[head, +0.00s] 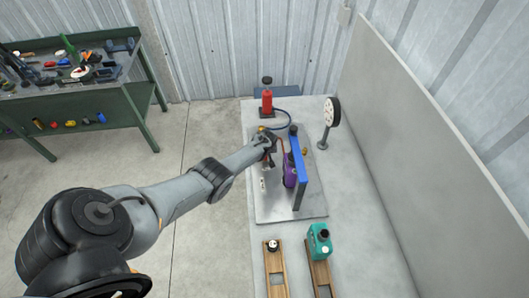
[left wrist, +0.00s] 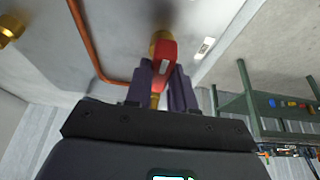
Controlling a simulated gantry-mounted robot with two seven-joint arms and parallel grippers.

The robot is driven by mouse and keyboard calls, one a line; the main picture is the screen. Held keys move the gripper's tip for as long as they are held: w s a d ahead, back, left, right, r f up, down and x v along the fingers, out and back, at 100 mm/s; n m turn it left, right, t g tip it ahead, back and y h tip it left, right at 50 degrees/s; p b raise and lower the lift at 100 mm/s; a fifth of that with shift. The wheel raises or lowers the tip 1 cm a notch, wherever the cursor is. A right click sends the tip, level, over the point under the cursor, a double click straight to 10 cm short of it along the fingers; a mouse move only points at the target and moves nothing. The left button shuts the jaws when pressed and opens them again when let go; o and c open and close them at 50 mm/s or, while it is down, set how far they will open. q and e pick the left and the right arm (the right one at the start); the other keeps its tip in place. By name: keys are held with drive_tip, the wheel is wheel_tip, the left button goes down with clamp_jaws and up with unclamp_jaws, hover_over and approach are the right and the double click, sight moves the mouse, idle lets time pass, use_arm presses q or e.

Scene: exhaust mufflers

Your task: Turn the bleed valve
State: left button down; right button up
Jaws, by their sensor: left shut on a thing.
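The bleed valve shows in the left wrist view as a red handle (left wrist: 165,58) on a brass fitting (left wrist: 157,36). My left gripper (left wrist: 163,76) has its two dark fingers on either side of the red handle and is shut on it. In the head view my left gripper (head: 268,146) reaches over the grey plate from the left and mostly hides the valve. A copper pipe (left wrist: 92,45) bends past the valve in the left wrist view. My right gripper is not in view.
A blue upright frame (head: 298,170) with a purple part (head: 289,172) stands just right of the gripper. A red canister (head: 267,103) and a round gauge (head: 332,112) stand behind. A teal can (head: 319,240) sits on wooden rails in front. A green workbench (head: 75,95) is far left.

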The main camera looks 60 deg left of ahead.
use_arm(q)
drive_tip(key=shift+s+f, duration=0.15)
drive_tip(key=shift+f, duration=0.1)
drive_tip(key=c, duration=1)
unclamp_jaws()
drive_tip(key=shift+o, duration=0.2)
drive_tip(key=shift+r, duration=0.15)
drive_tip(key=shift+r, duration=0.15)
drive_tip(key=shift+d+r+p, duration=0.2)
drive_tip(key=shift+r+p, duration=0.4)
drive_tip(key=shift+p, duration=0.15)
drive_tip(key=p+v, duration=0.4)
drive_tip(key=v, duration=0.5)
drive_tip(key=shift+d, duration=0.1)
